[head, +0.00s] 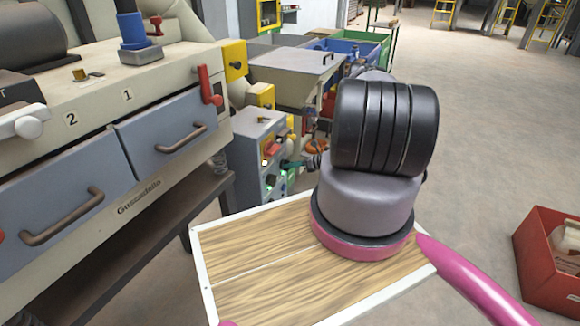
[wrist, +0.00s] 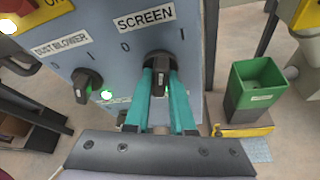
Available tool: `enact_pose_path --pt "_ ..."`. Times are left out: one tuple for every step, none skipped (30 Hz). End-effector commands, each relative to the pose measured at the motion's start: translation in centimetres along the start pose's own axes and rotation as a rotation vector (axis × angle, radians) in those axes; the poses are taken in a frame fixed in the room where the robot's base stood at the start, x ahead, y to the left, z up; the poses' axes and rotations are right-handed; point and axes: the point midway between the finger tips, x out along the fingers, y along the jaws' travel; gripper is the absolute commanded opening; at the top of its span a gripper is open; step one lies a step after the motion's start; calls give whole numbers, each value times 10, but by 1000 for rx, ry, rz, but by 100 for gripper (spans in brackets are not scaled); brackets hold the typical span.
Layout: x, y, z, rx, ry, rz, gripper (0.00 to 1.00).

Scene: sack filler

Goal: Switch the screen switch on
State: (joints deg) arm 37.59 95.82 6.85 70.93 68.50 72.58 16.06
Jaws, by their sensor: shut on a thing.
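The screen switch (wrist: 159,62) is a black rotary knob on the grey control panel, under a "SCREEN" label, with position marks to its left and right. My gripper (wrist: 160,82) has teal fingers, one on each side of the knob's handle, and is shut on it. The fingers hide part of the handle, so I cannot tell which mark it points to. In the head view the control panel (head: 254,150) stands left of centre, with my gripper (head: 294,164) at its right face, partly hidden by my arm.
A dust blower knob (wrist: 86,82) sits left of the screen switch, with a lit green lamp (wrist: 107,94) near it. A green bin (wrist: 258,84) stands to the right. In the head view, a drawer machine (head: 130,130) fills the left and a red crate (head: 545,262) lies at right.

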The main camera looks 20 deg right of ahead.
Motion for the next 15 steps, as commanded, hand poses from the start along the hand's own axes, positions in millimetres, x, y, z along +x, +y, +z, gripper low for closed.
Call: enact_pose_path --pt "0 -1 -1 33 1 14 0" --pt "0 -1 -1 55 2 24 0" --pt "0 -2 -1 86 1 35 0" --pt "0 -2 -1 106 2 44 0" --pt "0 -2 -2 127 2 53 0" --pt "0 -2 -1 152 1 62 0" --pt "0 -2 -2 169 2 70 0" --pt "0 -2 -1 188 1 77 0" --pt "0 -2 -1 209 0 85 0" --pt "0 -2 -1 222 1 91 0" --pt "0 -2 -1 237 1 97 0" --pt "0 -2 -1 254 0 104 0" --pt "0 -3 -1 265 0 108 0" --pt "0 -3 -1 274 0 112 0" --pt "0 -3 -2 287 1 117 0"
